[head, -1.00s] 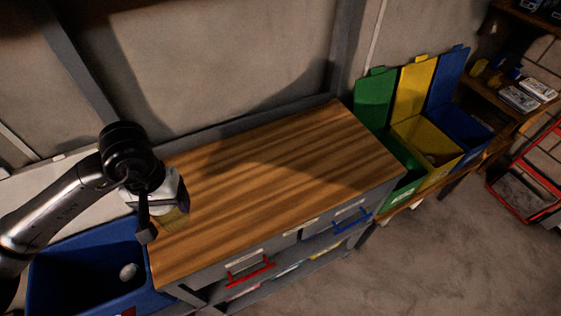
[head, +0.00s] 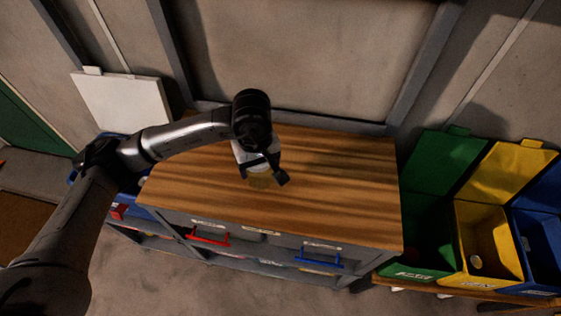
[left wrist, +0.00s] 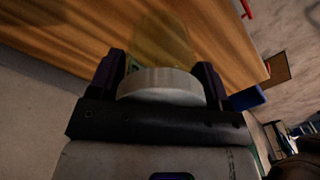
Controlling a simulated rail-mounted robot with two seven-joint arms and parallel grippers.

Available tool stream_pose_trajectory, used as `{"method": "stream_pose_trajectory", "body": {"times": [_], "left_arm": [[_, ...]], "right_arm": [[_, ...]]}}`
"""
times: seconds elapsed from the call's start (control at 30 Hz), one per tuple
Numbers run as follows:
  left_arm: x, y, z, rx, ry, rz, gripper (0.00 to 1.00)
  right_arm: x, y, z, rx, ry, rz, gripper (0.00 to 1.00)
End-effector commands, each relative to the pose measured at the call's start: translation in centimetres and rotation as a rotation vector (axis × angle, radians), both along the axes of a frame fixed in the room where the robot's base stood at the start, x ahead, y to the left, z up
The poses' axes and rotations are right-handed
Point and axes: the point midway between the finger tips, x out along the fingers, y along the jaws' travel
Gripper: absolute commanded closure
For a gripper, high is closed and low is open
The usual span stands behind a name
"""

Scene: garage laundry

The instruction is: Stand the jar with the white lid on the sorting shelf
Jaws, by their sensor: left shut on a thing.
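My left gripper (head: 264,171) is shut on the jar, a see-through yellowish jar (head: 260,182) that hangs above the middle of the wooden top. In the left wrist view the jar's pale white lid (left wrist: 160,85) sits between the two dark fingers, and its clear yellow body (left wrist: 158,40) points away from the gripper toward the wood. Most of the jar is hidden by the gripper in the head view. I cannot tell for sure which surface is the sorting shelf. My right gripper is not in view.
The wooden-topped bench (head: 340,205) is bare, with a red handle (head: 208,238) and a blue handle (head: 318,262) on its front. Green (head: 420,240), yellow (head: 510,255) and blue (head: 540,240) lidded bins stand at the right. A white panel (head: 125,108) leans at the back left.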

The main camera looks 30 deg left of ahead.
Motion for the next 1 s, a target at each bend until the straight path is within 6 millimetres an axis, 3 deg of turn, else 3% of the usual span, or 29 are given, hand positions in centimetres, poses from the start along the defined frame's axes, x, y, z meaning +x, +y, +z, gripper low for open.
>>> {"method": "stream_pose_trajectory", "body": {"times": [0.03, 0.6, 0.8, 1.0], "left_arm": [[-0.3, 0.8, 0.5, 0.001, 0.005, 0.132, 0.56], [-4.5, 9.7, -0.1, 0.006, 0.005, 1.777, 0.56], [-6.2, 12.6, 0.2, 0.005, 0.003, 2.254, 0.56], [-7.3, 14.5, 0.5, 0.002, 0.005, 2.566, 0.56]], "right_arm": [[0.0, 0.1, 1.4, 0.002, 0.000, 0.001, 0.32], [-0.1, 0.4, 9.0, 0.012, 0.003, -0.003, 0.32], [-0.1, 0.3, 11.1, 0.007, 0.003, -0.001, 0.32], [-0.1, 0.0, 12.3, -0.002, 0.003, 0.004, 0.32]]}}
